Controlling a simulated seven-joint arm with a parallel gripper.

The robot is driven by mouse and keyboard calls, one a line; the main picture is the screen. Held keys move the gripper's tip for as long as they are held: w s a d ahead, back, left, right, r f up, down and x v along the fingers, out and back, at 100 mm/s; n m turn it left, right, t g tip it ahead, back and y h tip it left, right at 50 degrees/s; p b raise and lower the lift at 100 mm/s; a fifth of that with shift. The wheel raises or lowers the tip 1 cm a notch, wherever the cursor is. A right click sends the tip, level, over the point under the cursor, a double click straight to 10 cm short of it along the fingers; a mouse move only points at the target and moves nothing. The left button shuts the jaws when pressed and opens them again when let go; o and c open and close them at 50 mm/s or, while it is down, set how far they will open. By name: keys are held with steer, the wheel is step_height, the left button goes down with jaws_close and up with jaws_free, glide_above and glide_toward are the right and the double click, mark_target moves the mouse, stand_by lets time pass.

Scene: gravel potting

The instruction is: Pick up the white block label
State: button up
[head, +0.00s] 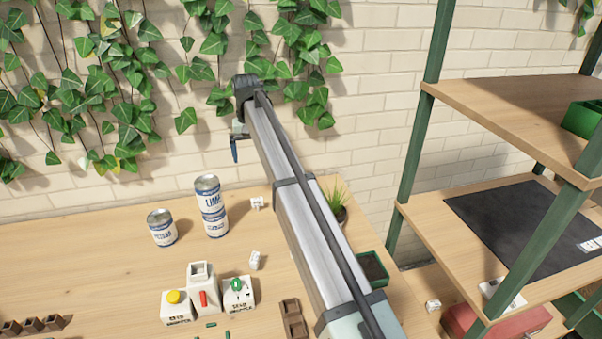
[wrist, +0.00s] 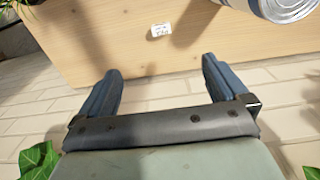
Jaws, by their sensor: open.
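A small white block label (head: 257,203) with dark marks lies near the back of the wooden table, right of the stacked cans. What looks like the same label (wrist: 160,30) shows at the top middle of the wrist view, beyond my fingertips. Another white block (head: 254,260) sits further forward, and a third (head: 433,305) is at the right. My gripper (wrist: 162,70) is open and empty, with its two blue fingers apart. In the head view my gripper (head: 234,150) is high against the brick wall, above and behind the table, partly hidden by my arm.
Stacked cans (head: 213,207) and a single can (head: 162,228) stand left of the label. A potted grass plant (head: 338,208) and a green planter (head: 372,268) are right of my arm. Green-framed shelving (head: 412,170) stands at the right; ivy (head: 110,90) hangs behind.

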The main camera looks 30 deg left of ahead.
stand_by(0.4)
steer(key=c, duration=0.5)
glide_above(257, 199)
steer(key=a, duration=0.1)
step_height(257, 199, down, 7)
step_height(257, 199, down, 8)
steer(key=shift+f, duration=0.1)
steer(key=shift+d+f, duration=0.25)
steer(key=shift+f, duration=1.05)
steer(key=shift+d+f, duration=0.25)
steer(key=shift+f, duration=1)
